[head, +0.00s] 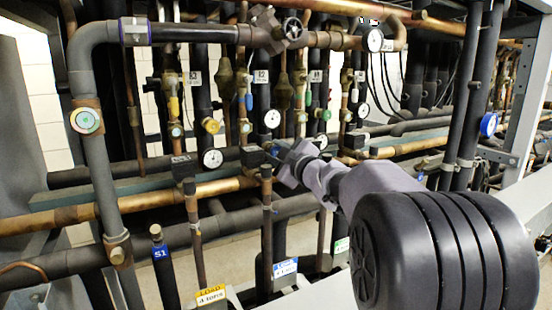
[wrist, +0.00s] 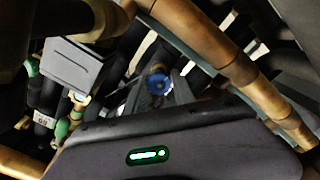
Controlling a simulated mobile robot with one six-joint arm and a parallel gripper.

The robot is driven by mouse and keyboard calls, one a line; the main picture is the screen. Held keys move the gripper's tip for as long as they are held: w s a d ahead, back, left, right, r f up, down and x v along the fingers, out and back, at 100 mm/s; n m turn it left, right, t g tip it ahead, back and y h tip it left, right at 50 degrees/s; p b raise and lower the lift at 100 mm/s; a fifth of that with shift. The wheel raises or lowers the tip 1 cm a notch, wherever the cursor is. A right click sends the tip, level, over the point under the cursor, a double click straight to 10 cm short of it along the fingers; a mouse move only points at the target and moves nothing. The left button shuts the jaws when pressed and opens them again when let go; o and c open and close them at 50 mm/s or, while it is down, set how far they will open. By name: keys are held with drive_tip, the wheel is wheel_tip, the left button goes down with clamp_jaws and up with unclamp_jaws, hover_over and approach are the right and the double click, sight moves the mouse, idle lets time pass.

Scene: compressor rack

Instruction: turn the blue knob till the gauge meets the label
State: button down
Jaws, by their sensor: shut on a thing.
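The blue knob (wrist: 158,84) shows in the wrist view, round with a lobed edge, between the grey fingers of my gripper (wrist: 155,92). In the head view a small blue part of the knob (head: 274,152) shows at the tip of my gripper (head: 279,156), which reaches in from the right and is shut on it. A white-faced gauge (head: 272,118) stands just above the gripper. A blue-banded label (head: 285,268) hangs on a pipe below. The needle and the label's small print are too small to read.
Other white gauges (head: 212,158) stand nearby. A yellow label (head: 211,296) and a green label (head: 342,245) hang low on either side. Copper pipes (head: 140,197) and a large black pipe (head: 90,130) crowd the rack. A grey box (wrist: 82,62) is close in the wrist view.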

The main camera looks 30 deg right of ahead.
drive_tip(key=n+b, duration=0.1)
drive_tip(key=n, duration=0.1)
drive_tip(key=n+b, duration=0.1)
drive_tip(key=n, duration=0.1)
drive_tip(key=shift+f+n, duration=0.2)
drive_tip(key=shift+n, duration=0.1)
drive_tip(key=shift+n+b, duration=1.35)
drive_tip(key=shift+n, duration=1.15)
drive_tip(key=c, duration=1.1)
unclamp_jaws()
drive_tip(key=shift+o, duration=0.2)
drive_tip(key=shift+s, duration=0.1)
drive_tip(key=s+p, duration=0.1)
drive_tip(key=s, duration=1.6)
drive_tip(key=shift+s+d+p, duration=0.15)
drive_tip(key=shift+d+p, duration=0.1)
drive_tip(key=shift+p, duration=0.1)
